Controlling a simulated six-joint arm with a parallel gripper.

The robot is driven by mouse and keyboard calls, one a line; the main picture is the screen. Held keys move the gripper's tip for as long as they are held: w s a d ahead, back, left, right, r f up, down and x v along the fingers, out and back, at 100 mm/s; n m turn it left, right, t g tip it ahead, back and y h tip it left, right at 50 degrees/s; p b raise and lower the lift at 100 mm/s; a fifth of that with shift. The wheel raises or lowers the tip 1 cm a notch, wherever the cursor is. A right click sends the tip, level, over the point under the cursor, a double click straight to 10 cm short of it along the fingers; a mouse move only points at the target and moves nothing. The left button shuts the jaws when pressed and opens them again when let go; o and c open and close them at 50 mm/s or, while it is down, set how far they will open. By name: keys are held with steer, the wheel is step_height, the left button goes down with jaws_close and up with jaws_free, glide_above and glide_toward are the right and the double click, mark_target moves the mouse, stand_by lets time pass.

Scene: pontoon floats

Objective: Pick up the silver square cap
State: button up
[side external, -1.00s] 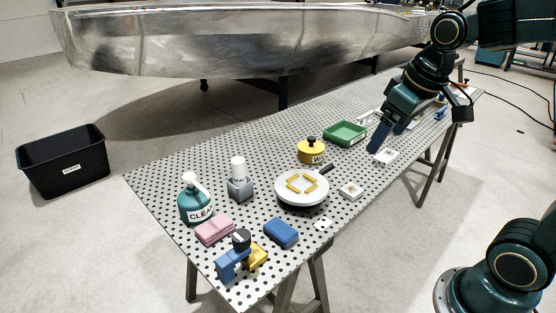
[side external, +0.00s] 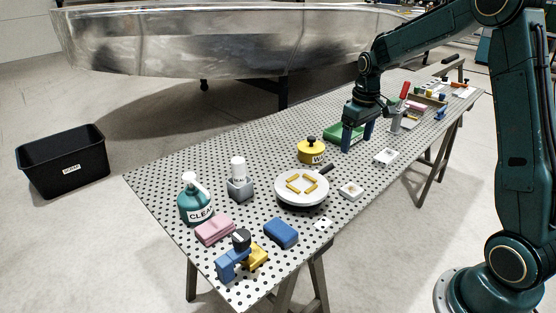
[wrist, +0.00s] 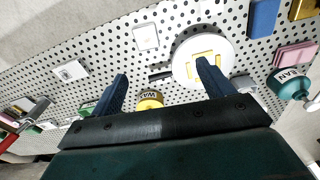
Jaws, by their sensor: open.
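One (side external: 350,190) lies right of the round white dish and shows in the wrist view (wrist: 146,37). The other (side external: 386,156) lies farther back, with a small grey spot on top, and shows at the left in the wrist view (wrist: 70,70).
The white dish (side external: 290,197) with yellow bars, a yellow labelled pot (side external: 311,155), a teal bottle (side external: 194,205), pink (side external: 214,230) and blue (side external: 281,233) blocks stand nearer. Tools and a tray crowd the far end. A black bin (side external: 62,163) is on the floor. Bare table lies between the pale pieces.

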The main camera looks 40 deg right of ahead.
glide_above(351, 188)
step_height(351, 188, down, 5)
steer(key=shift+f+g, duration=0.2)
steer(key=shift+g, duration=0.2)
steer(key=shift+f, duration=0.1)
steer(key=shift+f, duration=4.2)
steer(key=shift+f, duration=2.6)
